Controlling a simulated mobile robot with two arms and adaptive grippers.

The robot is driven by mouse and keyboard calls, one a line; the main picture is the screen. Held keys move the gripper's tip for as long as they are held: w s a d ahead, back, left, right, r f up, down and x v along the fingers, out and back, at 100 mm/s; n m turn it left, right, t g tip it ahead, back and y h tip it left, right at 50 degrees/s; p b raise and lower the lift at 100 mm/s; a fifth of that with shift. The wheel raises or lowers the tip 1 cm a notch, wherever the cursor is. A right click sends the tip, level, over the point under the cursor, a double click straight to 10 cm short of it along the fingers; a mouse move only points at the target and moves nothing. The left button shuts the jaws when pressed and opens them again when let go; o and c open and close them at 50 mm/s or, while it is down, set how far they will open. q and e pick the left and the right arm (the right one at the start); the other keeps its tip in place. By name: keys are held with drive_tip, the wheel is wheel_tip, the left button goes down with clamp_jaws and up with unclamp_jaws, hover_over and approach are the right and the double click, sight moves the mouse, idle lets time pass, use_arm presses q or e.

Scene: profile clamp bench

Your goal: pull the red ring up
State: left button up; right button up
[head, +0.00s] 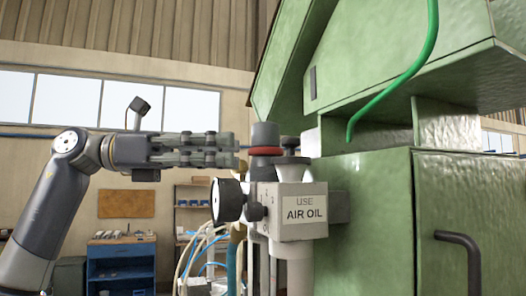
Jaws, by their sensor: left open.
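The red ring (265,151) sits around the grey knob on top of the air unit, which carries a label (304,213) reading "USE AIR OIL". Part of the ring's left side is close to my fingertips. My left gripper (236,151) comes in from the left at about the ring's height. Its fingers point right, and their tips end just left of the ring and knob. I cannot tell from this view whether they touch. The gripper is open and holds nothing that I can see. My right gripper is not in view.
A green machine cabinet (370,225) with a dark handle (465,262) fills the right side. A round black gauge (228,200) juts out below my fingers. A blue drawer cabinet (122,266) stands far behind.

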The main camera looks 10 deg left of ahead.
sight(266, 151)
use_arm(q)
drive_tip(key=d, duration=0.2)
drive_tip(key=d+p, duration=0.1)
drive_tip(key=d, duration=0.1)
drive_tip(key=w+d, duration=0.1)
drive_tip(key=d, duration=0.1)
drive_tip(key=shift+d+r, duration=0.15)
drive_tip(key=shift+w+d+p, duration=0.15)
drive_tip(key=shift+d+p, duration=0.2)
drive_tip(key=shift+d, duration=0.05)
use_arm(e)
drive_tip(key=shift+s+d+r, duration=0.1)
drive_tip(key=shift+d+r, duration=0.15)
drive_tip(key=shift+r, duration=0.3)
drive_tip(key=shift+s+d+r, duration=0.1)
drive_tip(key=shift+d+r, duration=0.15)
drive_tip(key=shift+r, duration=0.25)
